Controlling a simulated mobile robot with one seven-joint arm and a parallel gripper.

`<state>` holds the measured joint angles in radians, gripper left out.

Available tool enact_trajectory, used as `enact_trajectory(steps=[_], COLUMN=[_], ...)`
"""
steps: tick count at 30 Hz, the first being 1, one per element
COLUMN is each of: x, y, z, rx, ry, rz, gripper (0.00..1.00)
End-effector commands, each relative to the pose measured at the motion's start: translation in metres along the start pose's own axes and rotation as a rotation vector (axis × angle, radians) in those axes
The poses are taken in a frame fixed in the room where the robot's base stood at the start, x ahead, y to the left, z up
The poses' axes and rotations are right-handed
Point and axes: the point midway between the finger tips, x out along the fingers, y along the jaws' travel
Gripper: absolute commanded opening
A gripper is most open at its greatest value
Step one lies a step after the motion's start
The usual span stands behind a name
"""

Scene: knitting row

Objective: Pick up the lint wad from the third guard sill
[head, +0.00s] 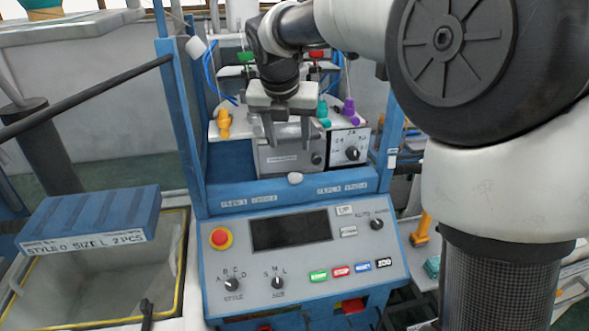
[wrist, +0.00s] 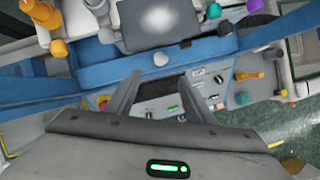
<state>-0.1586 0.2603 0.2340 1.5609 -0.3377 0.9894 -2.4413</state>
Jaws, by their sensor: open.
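The lint wad (head: 295,179) is a small whitish lump on the blue guard sill (head: 240,195) of the machine, just above the control panel. In the wrist view the lint wad (wrist: 161,59) lies on the blue sill (wrist: 100,76), just beyond the fingertips and roughly centred between them. My gripper (head: 290,142) is open and empty. In the head view it appears above and behind the wad, in front of the grey machine box. In the wrist view my gripper (wrist: 157,78) shows two spread fingers with a gap between them. No contact with the wad is visible.
The control panel (head: 305,240) with a red stop button (head: 221,238) slopes below the sill. Blue posts (head: 183,120) flank the opening. Orange (head: 224,123) and purple (head: 349,107) parts stand behind the sill. A bin with a blue labelled lid (head: 95,215) is at left.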

Motion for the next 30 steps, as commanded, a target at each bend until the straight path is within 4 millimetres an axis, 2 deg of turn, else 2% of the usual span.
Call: enact_trajectory(steps=[1, 6, 12, 20, 27, 30], x=[0.013, 0.051, 0.086, 0.104, 0.14, 0.148], y=[-0.001, -0.001, -0.001, -0.001, -0.002, -0.002], z=[-0.001, -0.002, -0.001, 0.0, 0.002, 0.002], rx=[0.0, 0.001, 0.004, 0.004, 0.004, 0.004], ry=[0.005, 0.005, 0.003, 0.001, 0.003, 0.002], rz=[-0.003, -0.003, -0.002, -0.001, -0.002, -0.001], gripper=[0.48, 0.48, 0.48, 0.48, 0.48, 0.48])
